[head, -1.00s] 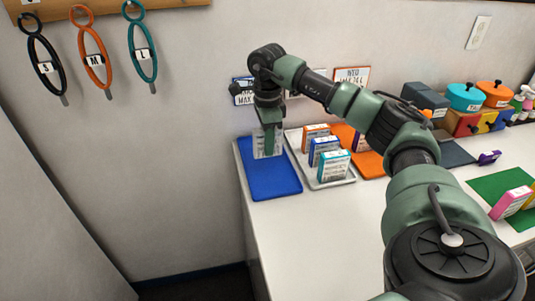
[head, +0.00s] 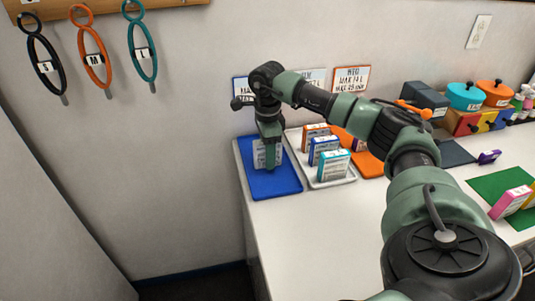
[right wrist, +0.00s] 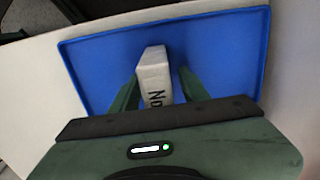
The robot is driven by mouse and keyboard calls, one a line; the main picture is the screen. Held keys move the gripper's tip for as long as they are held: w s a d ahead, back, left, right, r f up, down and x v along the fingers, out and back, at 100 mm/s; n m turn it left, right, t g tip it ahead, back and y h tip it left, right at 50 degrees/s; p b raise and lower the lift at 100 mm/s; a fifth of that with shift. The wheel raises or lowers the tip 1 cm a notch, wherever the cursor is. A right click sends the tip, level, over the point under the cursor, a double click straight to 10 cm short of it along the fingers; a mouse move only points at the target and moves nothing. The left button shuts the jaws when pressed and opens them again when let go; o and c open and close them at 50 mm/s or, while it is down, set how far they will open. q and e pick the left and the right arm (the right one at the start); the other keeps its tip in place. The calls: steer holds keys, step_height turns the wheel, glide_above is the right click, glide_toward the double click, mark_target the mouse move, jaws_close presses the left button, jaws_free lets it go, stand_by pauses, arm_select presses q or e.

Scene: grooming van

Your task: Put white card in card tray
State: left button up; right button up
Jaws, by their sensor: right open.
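The white card (head: 259,155), a thin box with dark print, stands on the blue tray (head: 283,185) at the table's far left corner. In the right wrist view, the card (right wrist: 153,72) stands over the tray's blue floor (right wrist: 225,50), with large letters on its upper edge. My right gripper (head: 270,158) is low over the tray. In the right wrist view its open fingers (right wrist: 158,90) stand on either side of the card, with a clear gap on the right. My left gripper is out of view.
Right of the blue tray, a white tray (head: 337,182) holds orange, blue and teal boxes. An orange tray (head: 371,166) lies beyond it. Signs (head: 351,78) hang on the wall behind. The table front (head: 300,230) is clear.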

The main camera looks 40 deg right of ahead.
step_height(320, 180, up, 12)
steer(key=shift+r+b, duration=0.15)
steer(key=shift+b, duration=0.35)
stand_by(0.4)
